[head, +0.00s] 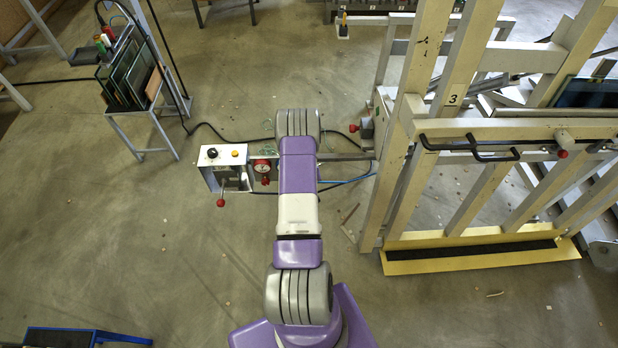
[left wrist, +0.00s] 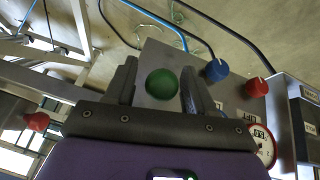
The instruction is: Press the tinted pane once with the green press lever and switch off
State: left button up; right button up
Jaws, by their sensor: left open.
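In the left wrist view, the round green knob (left wrist: 162,83) of the press lever sits between the fingers of my left gripper (left wrist: 158,68). The fingers are open, one on each side of it, with visible gaps; I cannot tell its depth between them. A blue knob (left wrist: 217,70) and a red knob (left wrist: 256,87) stand to its right, near a "LIFT" label. In the head view my arm hides the green knob and my left gripper. A dark bluish pane (head: 588,93) shows at the right edge, partly behind the frame. My right gripper is not in view.
The large cream frame (head: 405,130) stands on the right. A glass rack (head: 130,75) is at upper left. The lower-left floor is mostly clear.

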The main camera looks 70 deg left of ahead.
pick_arm(q)
jog(key=p+v, duration=0.1)
jog(key=v, duration=0.5)
dwell(0.4)
